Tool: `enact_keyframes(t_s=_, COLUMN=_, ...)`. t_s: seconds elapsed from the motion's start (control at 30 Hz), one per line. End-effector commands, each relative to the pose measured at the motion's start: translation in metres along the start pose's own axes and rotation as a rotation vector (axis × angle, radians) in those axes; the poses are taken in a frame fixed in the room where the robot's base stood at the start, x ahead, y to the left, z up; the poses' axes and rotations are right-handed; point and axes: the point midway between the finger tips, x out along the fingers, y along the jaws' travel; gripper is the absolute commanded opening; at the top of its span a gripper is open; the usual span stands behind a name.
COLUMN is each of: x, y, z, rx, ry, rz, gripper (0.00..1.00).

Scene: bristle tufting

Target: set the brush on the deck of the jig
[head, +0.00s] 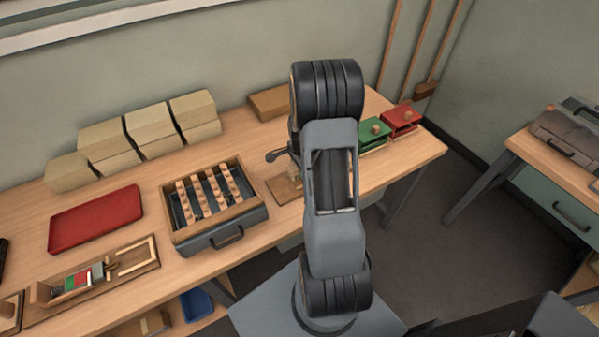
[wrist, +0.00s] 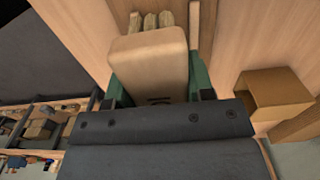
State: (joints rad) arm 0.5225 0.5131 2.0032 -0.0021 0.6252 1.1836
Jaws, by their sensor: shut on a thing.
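In the wrist view my gripper (wrist: 158,90) is shut on the brush (wrist: 150,50), a pale wooden block between its green fingers. Several pale tufts or stubs show just beyond the block's far end; I cannot tell whether they belong to it. In the head view my arm hides the gripper and the brush. A wooden base (head: 286,190) with a dark lever (head: 276,155) stands on the bench just left of my arm and partly behind it; it looks like the jig. Its deck is mostly hidden, and I cannot tell whether the brush touches it.
A tray of peg-dotted wooden strips (head: 215,239) stands left of my arm, with a red tray (head: 96,218) further left. Pale blocks (head: 152,128) line the wall. Green (head: 373,136) and red (head: 402,122) boxes sit right. A wooden box (wrist: 272,92) shows in the wrist view.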

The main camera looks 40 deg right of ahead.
Motion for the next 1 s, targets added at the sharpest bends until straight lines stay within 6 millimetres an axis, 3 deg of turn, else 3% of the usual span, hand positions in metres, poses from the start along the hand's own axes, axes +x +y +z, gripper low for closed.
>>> enact_keyframes(t_s=0.2, x=0.009, y=-0.007, z=0.001, rx=0.002, ry=0.0, rz=0.001, gripper=0.23)
enact_keyframes(t_s=0.5, x=0.041, y=-0.01, z=0.001, rx=0.003, ry=0.0, rz=0.001, gripper=0.23)
enact_keyframes(t_s=0.97, x=0.048, y=-0.01, z=0.001, rx=0.002, ry=0.0, rz=0.0, gripper=0.23)
enact_keyframes(t_s=1.0, x=0.046, y=-0.01, z=0.001, rx=0.002, ry=0.0, rz=0.0, gripper=0.52)
